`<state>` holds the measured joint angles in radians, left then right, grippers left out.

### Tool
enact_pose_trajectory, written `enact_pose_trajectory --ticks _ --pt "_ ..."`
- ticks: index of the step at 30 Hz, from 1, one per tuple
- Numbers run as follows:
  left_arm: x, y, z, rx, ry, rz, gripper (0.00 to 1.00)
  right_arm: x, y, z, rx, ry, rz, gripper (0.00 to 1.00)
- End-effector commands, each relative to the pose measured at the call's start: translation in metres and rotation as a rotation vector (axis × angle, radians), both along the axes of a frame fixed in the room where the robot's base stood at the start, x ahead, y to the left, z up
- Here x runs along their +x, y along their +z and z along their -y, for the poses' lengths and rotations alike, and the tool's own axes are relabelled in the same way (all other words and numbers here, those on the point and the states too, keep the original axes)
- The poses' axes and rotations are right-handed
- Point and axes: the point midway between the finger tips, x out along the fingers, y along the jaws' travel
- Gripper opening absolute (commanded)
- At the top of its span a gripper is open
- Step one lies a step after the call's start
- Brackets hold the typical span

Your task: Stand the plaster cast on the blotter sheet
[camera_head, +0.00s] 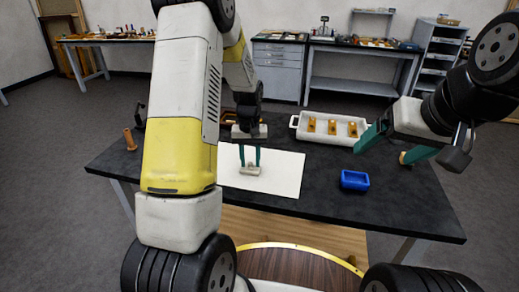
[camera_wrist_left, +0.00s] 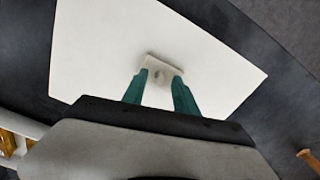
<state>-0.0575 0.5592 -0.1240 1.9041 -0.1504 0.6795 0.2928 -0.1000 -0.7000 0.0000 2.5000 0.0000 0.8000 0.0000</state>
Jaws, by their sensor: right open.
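The pale plaster cast (camera_head: 250,170) is on the white blotter sheet (camera_head: 285,172), near its left part, with its broad side down. It also shows in the left wrist view (camera_wrist_left: 162,62). My left gripper (camera_head: 250,164) points down over the cast with its green fingertips apart. In the left wrist view, the fingertips (camera_wrist_left: 160,78) reach the cast's near side, with a gap around a small grey part between them. My right gripper (camera_head: 394,146) is open and empty above the table's right side.
A blue tray (camera_head: 354,180) stands right of the sheet. A white tray (camera_head: 341,141) with three gilt pieces (camera_head: 332,127) is behind it. A small orange thing (camera_head: 403,158) lies behind my right gripper. A brown peg-like thing (camera_head: 130,139) stands at the far left. The table's front right is clear.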

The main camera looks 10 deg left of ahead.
Motion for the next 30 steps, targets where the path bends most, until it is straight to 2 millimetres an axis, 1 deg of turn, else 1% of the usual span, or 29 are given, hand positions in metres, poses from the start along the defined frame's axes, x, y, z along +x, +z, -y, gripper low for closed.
enact_pose_trajectory --ticks 2,5,15,18,23,26,29,30 --pt "0.001 0.005 0.0 0.0 0.0 0.003 0.35 0.0 0.0 0.0 0.0 0.0 0.0 0.83" --pt "0.001 0.018 0.0 0.0 0.0 0.004 0.35 0.0 0.0 0.0 0.0 0.0 0.0 0.83" --pt "0.001 0.09 0.0 -0.001 0.0 0.006 0.35 0.0 0.0 0.0 0.0 0.0 0.0 0.83" --pt "0.001 0.105 0.0 0.0 0.0 0.003 0.35 0.0 0.0 0.0 0.0 0.0 0.0 0.83" --pt "0.0 0.12 0.0 -0.001 -0.001 0.003 0.35 0.0 0.0 0.0 0.0 0.0 0.0 0.83" --pt "-0.006 0.134 0.001 -0.01 -0.007 0.021 0.35 0.0 0.0 0.0 0.0 0.0 0.0 0.83" --pt "-0.024 0.159 0.004 -0.031 -0.026 0.068 0.35 0.0 0.0 0.0 0.0 0.0 0.0 0.83" --pt "-0.034 0.171 0.006 -0.042 -0.039 0.095 0.35 0.0 0.0 0.0 0.0 0.0 0.0 0.83"
